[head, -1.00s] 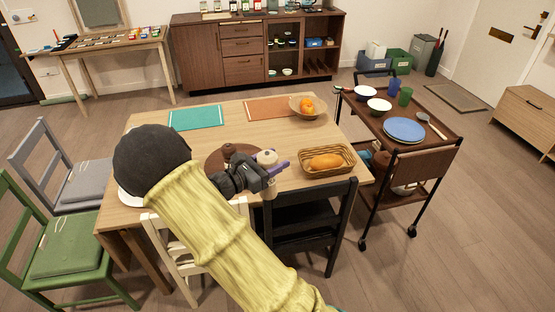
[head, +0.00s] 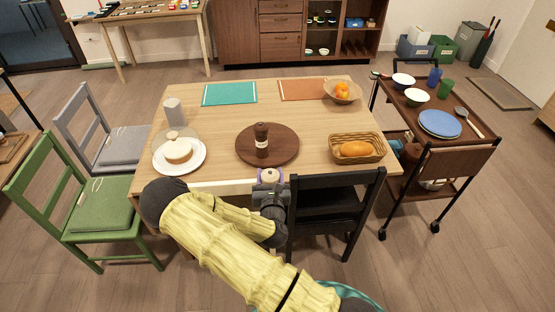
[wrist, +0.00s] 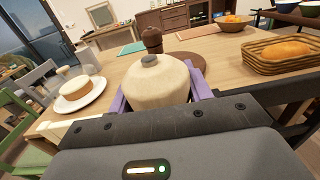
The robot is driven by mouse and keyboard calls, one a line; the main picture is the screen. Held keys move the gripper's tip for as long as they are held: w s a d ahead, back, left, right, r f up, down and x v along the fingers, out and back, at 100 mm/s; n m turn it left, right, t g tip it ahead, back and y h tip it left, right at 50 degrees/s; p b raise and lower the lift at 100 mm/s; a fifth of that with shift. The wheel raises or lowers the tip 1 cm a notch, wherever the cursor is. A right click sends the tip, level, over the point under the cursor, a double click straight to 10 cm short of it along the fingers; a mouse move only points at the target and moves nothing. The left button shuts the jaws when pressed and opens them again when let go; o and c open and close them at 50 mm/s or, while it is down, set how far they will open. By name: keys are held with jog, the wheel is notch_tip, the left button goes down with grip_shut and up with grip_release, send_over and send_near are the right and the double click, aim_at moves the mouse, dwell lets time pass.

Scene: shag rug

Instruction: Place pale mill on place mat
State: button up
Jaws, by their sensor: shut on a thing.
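The pale mill (head: 268,174) is held in my gripper (head: 270,182), at the table's near edge in the head view. In the wrist view the pale mill (wrist: 157,84) shows as a cream round body with a grey knob, between purple fingers; its lower part is hidden. A teal place mat (head: 229,94) lies at the table's far left side. An orange-brown place mat (head: 302,89) lies to its right. Both look bare, and my gripper is well short of them.
A dark mill (head: 261,140) stands on a round brown board (head: 285,150) between my gripper and the mats. A bread basket (head: 374,158), fruit bowl (head: 345,97), plate with a cake (head: 162,162) and grey cup (head: 173,112) stand around. A black chair (head: 335,200) is beside my gripper.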

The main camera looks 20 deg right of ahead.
jog(key=s+f+n+y, duration=0.1)
jog(key=f, duration=0.1)
jog(key=a+f+n+y, duration=0.1)
jog(key=f+y, duration=0.1)
jog(key=s+f+y, duration=0.1)
jog(key=f, duration=0.1)
jog(key=shift+s+a+f+n+t, duration=0.3)
jog(key=shift+s+a+n, duration=0.05)
jog(key=shift+n, duration=0.05)
jog(key=shift+d, duration=0.1)
